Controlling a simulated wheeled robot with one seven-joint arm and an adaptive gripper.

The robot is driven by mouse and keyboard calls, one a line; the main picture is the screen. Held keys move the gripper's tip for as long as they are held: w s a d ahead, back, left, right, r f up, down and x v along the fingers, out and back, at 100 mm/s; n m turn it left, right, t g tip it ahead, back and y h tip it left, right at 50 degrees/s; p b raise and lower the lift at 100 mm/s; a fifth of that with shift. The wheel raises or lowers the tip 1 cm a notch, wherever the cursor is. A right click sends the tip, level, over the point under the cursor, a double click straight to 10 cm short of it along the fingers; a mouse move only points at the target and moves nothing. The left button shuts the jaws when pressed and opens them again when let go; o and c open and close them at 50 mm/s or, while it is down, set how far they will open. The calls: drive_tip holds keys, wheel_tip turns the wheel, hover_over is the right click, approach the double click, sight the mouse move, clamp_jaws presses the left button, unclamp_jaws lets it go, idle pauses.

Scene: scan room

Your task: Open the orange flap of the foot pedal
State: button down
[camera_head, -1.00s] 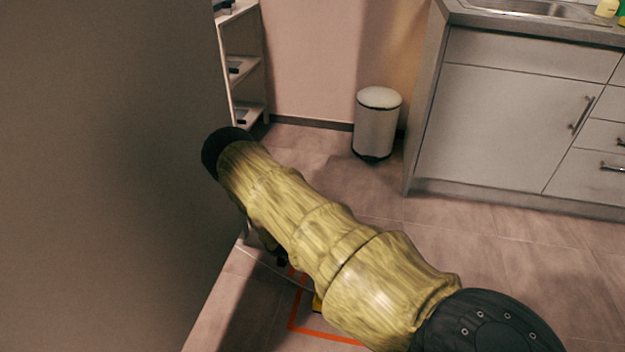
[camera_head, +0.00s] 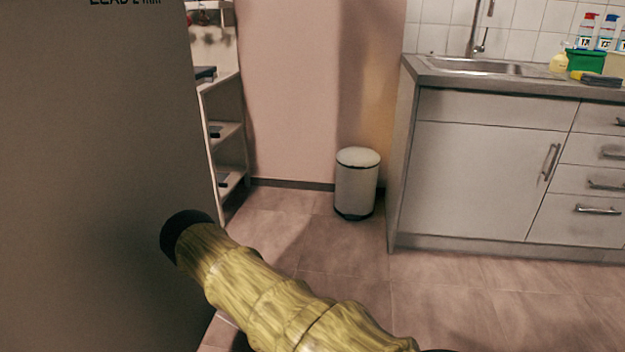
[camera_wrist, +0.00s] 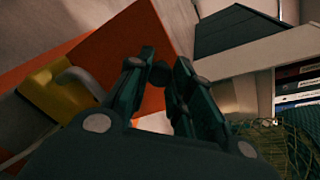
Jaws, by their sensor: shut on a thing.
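The orange flap (camera_wrist: 118,50) of the foot pedal shows as a broad, tilted panel in the wrist view. The yellow pedal body (camera_wrist: 62,92) is at the left with a grey curved part beside it. My gripper (camera_wrist: 160,73) is over the flap, its dark green fingers close together and shut on the flap. The exact contact is partly hidden by the fingertips. In the head view, my arm hides or leaves out of frame the gripper and pedal.
A large grey panel (camera_head: 90,180) fills the left side. A white shelf unit (camera_head: 228,140), a pedal bin (camera_head: 356,188) and a sink cabinet (camera_head: 480,180) stand behind. Open tiled floor (camera_head: 470,300) lies in front of the cabinet. Binders (camera_wrist: 298,88) show at the right in the wrist view.

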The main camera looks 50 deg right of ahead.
drive_tip(key=shift+w+f, duration=0.1)
drive_tip(key=shift+f, duration=0.1)
drive_tip(key=c, duration=1.2)
unclamp_jaws()
drive_tip(key=shift+f, duration=0.15)
drive_tip(key=v, duration=0.7)
drive_tip(key=shift+w+a, duration=0.15)
drive_tip(key=shift+r, duration=0.3)
